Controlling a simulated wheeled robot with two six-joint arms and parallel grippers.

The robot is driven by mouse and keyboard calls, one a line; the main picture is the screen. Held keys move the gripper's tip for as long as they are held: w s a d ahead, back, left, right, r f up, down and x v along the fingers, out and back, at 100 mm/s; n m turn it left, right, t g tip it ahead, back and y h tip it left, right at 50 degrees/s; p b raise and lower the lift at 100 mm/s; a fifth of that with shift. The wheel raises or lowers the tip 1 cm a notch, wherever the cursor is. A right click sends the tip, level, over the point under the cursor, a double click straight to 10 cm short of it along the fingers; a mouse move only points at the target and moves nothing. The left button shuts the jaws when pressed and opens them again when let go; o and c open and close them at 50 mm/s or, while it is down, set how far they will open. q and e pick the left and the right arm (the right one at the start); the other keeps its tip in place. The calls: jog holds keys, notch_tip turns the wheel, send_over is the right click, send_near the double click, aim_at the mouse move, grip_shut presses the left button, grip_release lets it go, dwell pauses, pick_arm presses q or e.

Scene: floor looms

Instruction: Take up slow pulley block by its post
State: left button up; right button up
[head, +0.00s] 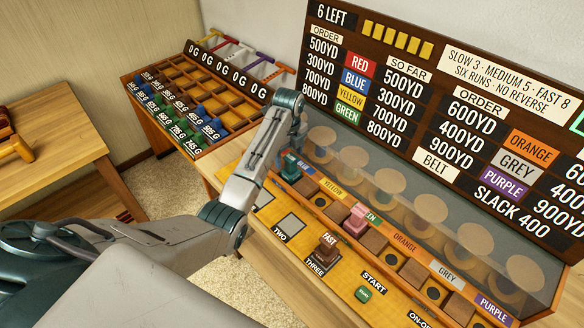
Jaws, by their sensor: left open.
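A pink block (356,221) stands farther right in the same row. A brown block marked FAST (327,246) stands at the place labelled THREE. My right gripper is not in view.
A clear panel (440,215) with round discs stands behind the row, below the large order board (440,100). The place TWO (289,224) is empty. A green START button (363,294) is in front. A weight rack (215,90) and a wooden table (60,140) stand left.

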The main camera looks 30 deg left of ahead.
aim_at(291, 167)
pick_arm(q)
jog(key=shift+f, duration=0.6)
jog(key=f, duration=0.1)
jog(key=f+p, duration=0.1)
jog(key=f, duration=0.1)
jog(key=f+p, duration=0.1)
jog(key=shift+w+d+f, duration=0.2)
jog(key=shift+w+f, duration=0.05)
jog(key=shift+w, duration=0.05)
jog(key=shift+f, duration=0.35)
jog(key=shift+c, duration=0.4)
jog(key=c, duration=1.1)
jog(key=shift+c, duration=0.5)
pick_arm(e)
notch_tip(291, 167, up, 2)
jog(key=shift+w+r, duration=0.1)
